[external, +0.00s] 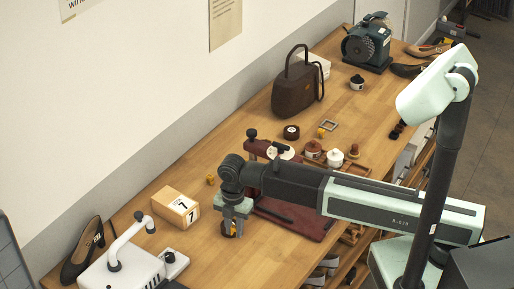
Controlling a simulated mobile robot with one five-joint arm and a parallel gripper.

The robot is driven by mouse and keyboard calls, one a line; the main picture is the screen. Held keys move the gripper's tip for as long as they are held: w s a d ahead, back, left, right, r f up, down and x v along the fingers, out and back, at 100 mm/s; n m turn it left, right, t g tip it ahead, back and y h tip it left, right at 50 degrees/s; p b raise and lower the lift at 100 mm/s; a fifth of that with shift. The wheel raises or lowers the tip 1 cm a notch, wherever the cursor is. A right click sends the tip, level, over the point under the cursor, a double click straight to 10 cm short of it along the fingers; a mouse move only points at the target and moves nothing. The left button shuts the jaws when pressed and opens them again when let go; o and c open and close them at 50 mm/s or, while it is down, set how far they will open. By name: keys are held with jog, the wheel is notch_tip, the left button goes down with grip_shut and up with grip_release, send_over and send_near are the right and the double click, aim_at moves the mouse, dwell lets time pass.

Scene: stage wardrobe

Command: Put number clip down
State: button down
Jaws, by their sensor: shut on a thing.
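My gripper (231,228) points down just above or at the wooden bench top, left of the dark red press-like device. It is shut on a small dark and yellow piece, which I take to be the number clip (230,235). The fingers hide most of it, and I cannot tell whether it touches the bench. A small yellow piece (210,180) lies on the bench behind and left of my gripper. Another yellow piece (321,132) lies farther back.
A wooden box marked 7 (172,208) stands left of my gripper. The dark red device (300,218) is close on the right. A white machine (122,268) and dark shoe (82,258) are front left. A brown bag-shaped object (296,88) stands behind. Bare bench (205,250) lies in front.

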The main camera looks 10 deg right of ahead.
jog(key=n, duration=0.2)
jog(key=shift+w+a+n, duration=0.2)
jog(key=shift+a+n, duration=0.15)
jog(key=shift+n, duration=0.05)
jog(key=w+a+n, duration=0.1)
jog(key=w+n, duration=0.3)
jog(key=n, duration=0.5)
send_over(188, 204)
jog(key=shift+r+p, duration=0.4)
notch_tip(188, 204, down, 4)
jog(key=b, duration=0.4)
jog(key=shift+r, duration=0.25)
jog(key=shift+f, duration=0.25)
jog(key=c, duration=1.3)
grip_release()
jog(key=shift+o, duration=0.2)
jog(key=shift+r, duration=0.1)
